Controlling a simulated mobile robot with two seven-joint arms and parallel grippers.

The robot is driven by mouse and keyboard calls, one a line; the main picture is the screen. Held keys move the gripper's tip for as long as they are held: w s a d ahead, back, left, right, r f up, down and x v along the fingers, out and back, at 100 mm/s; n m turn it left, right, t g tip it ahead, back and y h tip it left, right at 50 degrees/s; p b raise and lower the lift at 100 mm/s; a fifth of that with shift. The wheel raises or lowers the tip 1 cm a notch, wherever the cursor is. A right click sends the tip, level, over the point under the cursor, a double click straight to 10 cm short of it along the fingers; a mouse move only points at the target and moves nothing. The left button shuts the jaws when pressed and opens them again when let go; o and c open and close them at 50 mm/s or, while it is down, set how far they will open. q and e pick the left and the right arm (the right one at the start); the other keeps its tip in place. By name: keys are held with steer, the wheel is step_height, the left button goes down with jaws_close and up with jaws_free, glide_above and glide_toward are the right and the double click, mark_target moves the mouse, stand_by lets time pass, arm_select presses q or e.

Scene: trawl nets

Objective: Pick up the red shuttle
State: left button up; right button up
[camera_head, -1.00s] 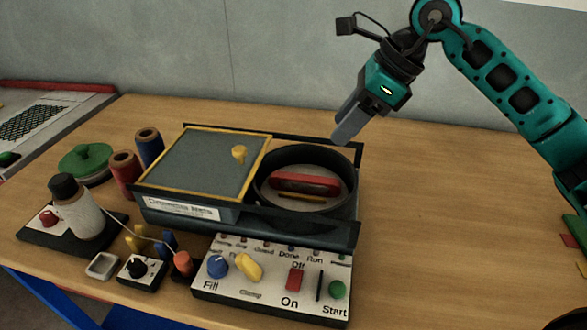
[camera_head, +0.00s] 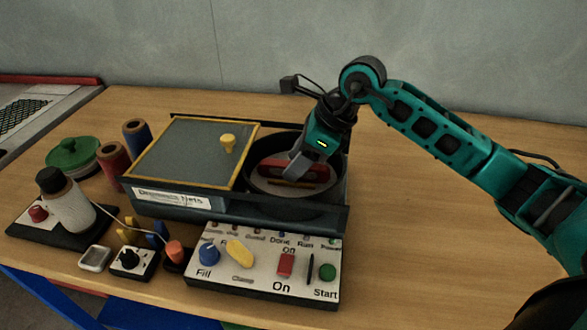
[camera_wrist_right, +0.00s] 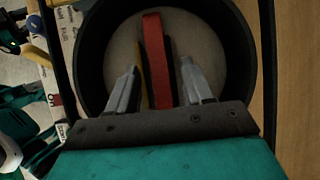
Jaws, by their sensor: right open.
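The red shuttle (camera_head: 312,171) lies in the round black bowl (camera_head: 331,204) on the right side of the machine. In the right wrist view, the red shuttle (camera_wrist_right: 156,62) is a long red bar on the pale bowl floor. My right gripper (camera_head: 294,168) reaches down into the bowl over the shuttle. In the right wrist view my right gripper (camera_wrist_right: 158,78) is open, one finger on each side of the shuttle, with gaps between. In the head view its fingers hide part of the shuttle. A thin yellowish strip (camera_wrist_right: 142,70) lies beside the shuttle. My left gripper is not in view.
A yellow-edged lid (camera_head: 185,150) with a yellow knob covers the machine's left side. A control panel (camera_head: 262,279) with knobs and buttons is in front. Spools, a white bottle (camera_head: 65,202) and small devices stand left. The table right of the machine is clear.

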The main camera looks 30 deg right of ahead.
steer(key=shift+f, duration=0.2)
stand_by(0.4)
jaws_close()
